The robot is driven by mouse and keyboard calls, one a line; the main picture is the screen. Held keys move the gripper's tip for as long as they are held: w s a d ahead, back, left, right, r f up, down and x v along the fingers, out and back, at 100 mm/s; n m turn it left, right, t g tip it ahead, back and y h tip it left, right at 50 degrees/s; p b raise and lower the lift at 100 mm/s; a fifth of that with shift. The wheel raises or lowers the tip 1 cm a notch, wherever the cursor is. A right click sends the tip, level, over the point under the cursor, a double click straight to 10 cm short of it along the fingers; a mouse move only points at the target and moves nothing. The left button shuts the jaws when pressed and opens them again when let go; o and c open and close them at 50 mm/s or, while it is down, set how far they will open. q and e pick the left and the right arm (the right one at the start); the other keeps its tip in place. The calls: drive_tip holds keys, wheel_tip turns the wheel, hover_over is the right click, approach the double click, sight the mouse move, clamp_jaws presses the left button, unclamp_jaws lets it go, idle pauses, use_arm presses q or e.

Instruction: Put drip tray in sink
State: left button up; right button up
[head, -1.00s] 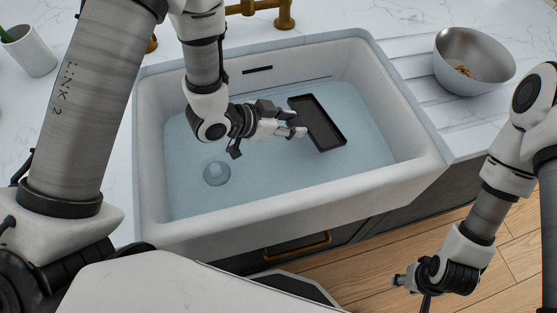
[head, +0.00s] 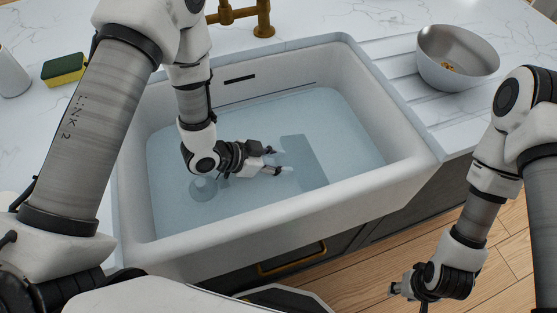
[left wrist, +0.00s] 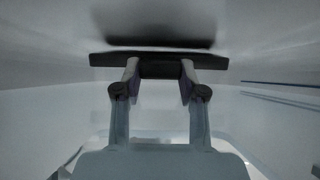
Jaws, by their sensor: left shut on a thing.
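The drip tray shows in the left wrist view as a dark, wide slab (left wrist: 105,59) across the fingertips. In the head view it is a faint grey-blue rectangle (head: 306,163) that looks to be under the water. The white sink (head: 400,172) holds water around it. My left gripper (head: 275,161) is down inside the sink at the tray's left side, its fingers shut on the tray (left wrist: 160,68). How the tray rests on the sink floor is hidden. My right gripper (head: 394,288) hangs outside the sink at the lower right, small and partly hidden; its fingers are unclear.
A metal bowl (head: 457,62) with small bits in it stands on the grooved counter right of the sink. A brass tap (head: 245,12) is behind the sink. A sponge (head: 64,69) and a white cup (head: 10,75) are at the left. The sink walls surround my left gripper.

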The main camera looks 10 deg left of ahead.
use_arm(q)
drive_tip(key=o, duration=1.1)
drive_tip(key=shift+o, duration=0.2)
drive_tip(key=shift+a+r, duration=0.1)
drive_tip(key=shift+r, duration=0.05)
drive_tip(key=p+v, duration=0.1)
drive_tip(key=v, duration=1)
drive_tip(key=shift+s+a+r, duration=0.2)
